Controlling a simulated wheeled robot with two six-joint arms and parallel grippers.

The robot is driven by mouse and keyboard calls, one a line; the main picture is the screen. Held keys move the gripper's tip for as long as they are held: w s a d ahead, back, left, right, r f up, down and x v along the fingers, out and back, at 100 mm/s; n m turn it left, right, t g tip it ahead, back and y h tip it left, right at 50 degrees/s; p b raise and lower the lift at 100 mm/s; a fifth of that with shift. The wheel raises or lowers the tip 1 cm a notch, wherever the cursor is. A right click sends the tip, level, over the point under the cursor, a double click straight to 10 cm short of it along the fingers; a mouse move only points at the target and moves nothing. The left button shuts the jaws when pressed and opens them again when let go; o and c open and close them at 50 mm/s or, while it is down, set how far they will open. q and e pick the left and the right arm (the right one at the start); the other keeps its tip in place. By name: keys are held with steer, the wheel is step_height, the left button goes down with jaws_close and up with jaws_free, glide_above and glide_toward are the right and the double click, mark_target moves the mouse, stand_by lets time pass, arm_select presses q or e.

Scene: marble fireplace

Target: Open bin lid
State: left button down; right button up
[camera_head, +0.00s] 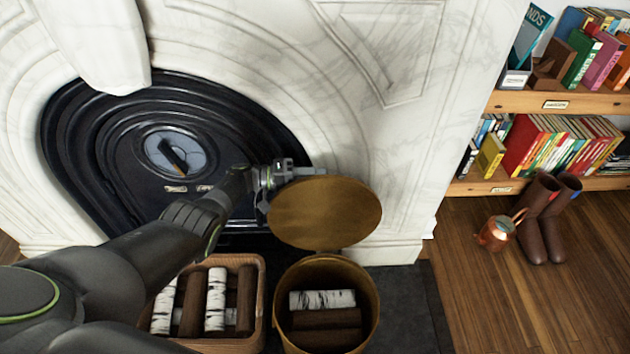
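The round brass-coloured bin (373,296) stands on the dark hearth at the bottom centre. Its lid (330,212) is raised at the back of the bin, so the mouth is uncovered. A birch log and brown logs show inside. My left gripper (296,172) is at the upper left edge of the lid, touching or very close to it. Its fingers are small and partly hidden there, so I cannot tell whether they are open or shut. My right gripper is not in view.
A wicker basket of logs (262,300) stands left of the bin, partly under my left arm. The marble fireplace (400,140) rises close behind the lid. Bookshelves (545,101), brown boots (545,215) and a copper watering can (496,234) are at right. The wooden floor (530,310) at lower right is clear.

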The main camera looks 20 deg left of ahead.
arm_select(q)
steer(key=shift+s+f, duration=0.1)
steer(key=shift+f, duration=0.25)
steer(key=c, duration=1.2)
jaws_free()
steer(key=shift+o, duration=0.4)
steer(key=shift+r, duration=0.1)
steer(key=shift+a, duration=0.1)
steer(key=b+v, duration=0.2)
steer(key=v, duration=1.5)
steer(key=shift+a, duration=0.15)
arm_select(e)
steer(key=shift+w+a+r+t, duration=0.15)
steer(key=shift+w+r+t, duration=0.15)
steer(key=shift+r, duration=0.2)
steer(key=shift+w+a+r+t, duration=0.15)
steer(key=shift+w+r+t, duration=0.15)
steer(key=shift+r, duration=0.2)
